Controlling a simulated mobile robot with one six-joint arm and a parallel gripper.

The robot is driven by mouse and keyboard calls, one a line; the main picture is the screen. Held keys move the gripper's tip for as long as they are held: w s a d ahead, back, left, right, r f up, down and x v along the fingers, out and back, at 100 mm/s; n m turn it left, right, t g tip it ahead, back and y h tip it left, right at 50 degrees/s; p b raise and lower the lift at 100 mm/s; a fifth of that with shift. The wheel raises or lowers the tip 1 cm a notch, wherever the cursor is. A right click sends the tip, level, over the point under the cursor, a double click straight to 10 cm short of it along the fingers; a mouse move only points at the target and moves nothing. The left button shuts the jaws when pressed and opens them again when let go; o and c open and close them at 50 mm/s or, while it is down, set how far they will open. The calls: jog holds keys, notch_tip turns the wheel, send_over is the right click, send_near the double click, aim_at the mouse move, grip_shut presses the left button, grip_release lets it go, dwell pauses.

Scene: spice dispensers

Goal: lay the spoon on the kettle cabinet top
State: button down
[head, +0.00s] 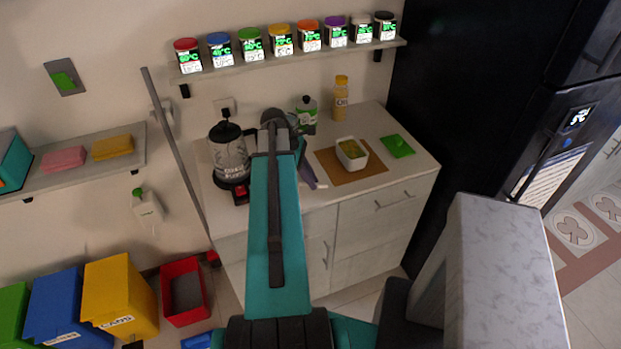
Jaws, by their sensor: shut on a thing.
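The kettle cabinet top (380,173) is pale and carries a glass and black kettle (230,155) at its left. My teal arm reaches up the picture over the front of this top and ends between the kettle and a brown mat. My gripper (306,168) is just right of the arm's end, mostly hidden by it. It is shut. A narrow grey-violet shape (312,178) at the gripper looks like the spoon, but is too small to be sure. I cannot tell whether it touches the top.
A green-labelled bottle (307,115) and a yellow bottle (341,98) stand behind. A shelf of spice dispensers (282,40) hangs above. A dark fridge (455,110) borders the right.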

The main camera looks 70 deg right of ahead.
jog(key=shift+f, duration=0.45)
jog(key=c, duration=1.7)
grip_release()
jog(key=shift+o, duration=0.2)
jog(key=shift+w+r+b, duration=0.1)
jog(key=shift+r+b, duration=0.1)
jog(key=shift+b, duration=0.1)
jog(key=b+v, duration=0.3)
jog(key=v, duration=1)
jog(key=shift+r, duration=0.2)
